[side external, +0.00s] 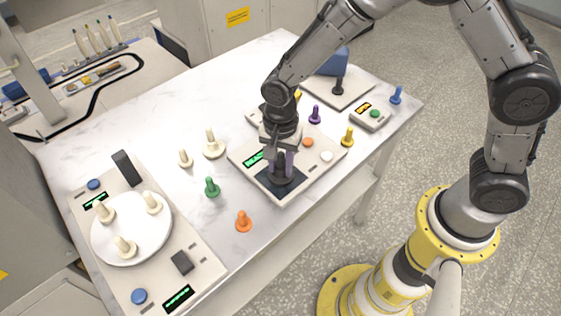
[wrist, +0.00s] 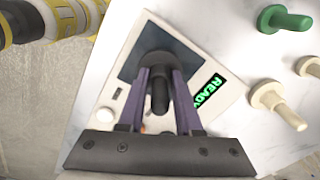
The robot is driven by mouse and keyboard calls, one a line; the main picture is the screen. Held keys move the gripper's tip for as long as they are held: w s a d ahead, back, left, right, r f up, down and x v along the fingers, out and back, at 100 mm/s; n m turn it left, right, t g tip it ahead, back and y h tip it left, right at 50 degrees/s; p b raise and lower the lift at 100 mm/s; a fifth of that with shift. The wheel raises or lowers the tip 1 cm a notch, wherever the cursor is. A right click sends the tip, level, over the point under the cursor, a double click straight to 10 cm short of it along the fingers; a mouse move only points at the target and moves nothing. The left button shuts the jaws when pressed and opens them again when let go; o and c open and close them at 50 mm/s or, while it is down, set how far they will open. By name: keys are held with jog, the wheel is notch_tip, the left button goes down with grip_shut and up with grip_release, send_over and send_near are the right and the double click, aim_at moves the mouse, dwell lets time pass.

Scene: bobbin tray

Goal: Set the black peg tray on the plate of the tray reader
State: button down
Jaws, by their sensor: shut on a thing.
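My gripper (side external: 281,160) is shut on a black peg (wrist: 159,94) with a wider round base; I take this to be the black peg tray. Its purple fingers (wrist: 160,76) close on either side of the stem. The peg also shows, partly hidden, in the side view (side external: 279,172). It is upright over the dark square plate (side external: 266,183) of the tray reader, a light box (side external: 316,165) with a green display. In the wrist view the display (wrist: 210,92) reads READY. I cannot tell whether the base touches the plate.
A green peg (side external: 212,187), an orange peg (side external: 243,221) and cream pegs (side external: 212,145) stand left of the reader. A yellow peg (side external: 347,137) and a purple peg (side external: 315,114) stand behind it. Another black peg (side external: 338,84) is at the back. A turntable device (side external: 132,245) fills the left.

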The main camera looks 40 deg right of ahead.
dwell(0.3)
jog(key=c, duration=0.5)
grip_release()
jog(key=shift+r, duration=0.1)
